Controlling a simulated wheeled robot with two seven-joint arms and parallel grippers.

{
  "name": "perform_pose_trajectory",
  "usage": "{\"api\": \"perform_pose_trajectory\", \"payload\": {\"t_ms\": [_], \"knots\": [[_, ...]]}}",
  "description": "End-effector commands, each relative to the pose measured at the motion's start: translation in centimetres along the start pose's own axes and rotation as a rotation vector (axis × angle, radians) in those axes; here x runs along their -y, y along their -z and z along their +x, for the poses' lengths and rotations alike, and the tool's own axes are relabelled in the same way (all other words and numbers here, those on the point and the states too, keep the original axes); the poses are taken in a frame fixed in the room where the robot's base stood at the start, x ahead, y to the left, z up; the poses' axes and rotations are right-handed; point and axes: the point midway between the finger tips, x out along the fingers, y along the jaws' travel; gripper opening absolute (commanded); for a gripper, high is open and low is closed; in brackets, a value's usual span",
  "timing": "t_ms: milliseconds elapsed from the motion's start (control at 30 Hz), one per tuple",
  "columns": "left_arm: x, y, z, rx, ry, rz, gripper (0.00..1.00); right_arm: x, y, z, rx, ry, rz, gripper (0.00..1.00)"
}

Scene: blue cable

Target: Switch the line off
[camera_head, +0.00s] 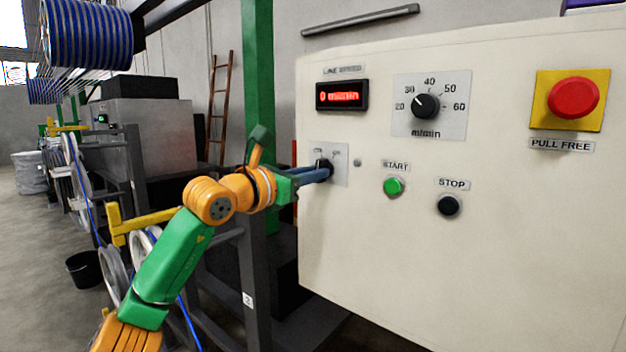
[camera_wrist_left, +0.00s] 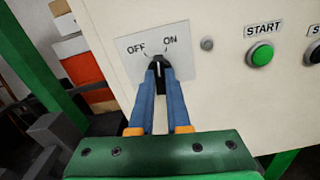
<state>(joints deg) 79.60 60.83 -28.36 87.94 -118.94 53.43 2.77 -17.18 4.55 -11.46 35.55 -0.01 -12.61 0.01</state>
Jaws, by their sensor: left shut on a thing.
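The line switch (camera_head: 321,163) is a black knob on a light plate at the left of the cream control panel (camera_head: 500,270). In the left wrist view the knob (camera_wrist_left: 157,59) sits below the labels OFF and ON. My left gripper (camera_head: 326,172) reaches the panel from the left, its two blue fingers shut on the knob. In the left wrist view the fingertips (camera_wrist_left: 160,70) are on either side of it and hide part of it. I cannot tell clearly which label the knob points at. My right gripper is not in view.
A speed dial (camera_head: 426,106), green START button (camera_head: 393,186), black STOP button (camera_head: 448,205) and red emergency button (camera_head: 573,98) are on the panel. A green post (camera_head: 258,70) stands behind my left arm.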

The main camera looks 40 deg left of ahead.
Motion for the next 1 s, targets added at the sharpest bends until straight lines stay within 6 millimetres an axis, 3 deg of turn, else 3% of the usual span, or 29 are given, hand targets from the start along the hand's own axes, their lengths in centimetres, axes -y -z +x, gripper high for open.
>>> {"api": "perform_pose_trajectory", "payload": {"t_ms": [500,1000], "knots": [[-0.1,-0.2,-0.1,0.008,0.0,-0.452,0.0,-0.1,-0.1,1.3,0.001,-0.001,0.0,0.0],[-0.2,-0.4,-0.1,0.012,0.0,-0.664,0.0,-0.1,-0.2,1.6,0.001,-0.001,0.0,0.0]]}}
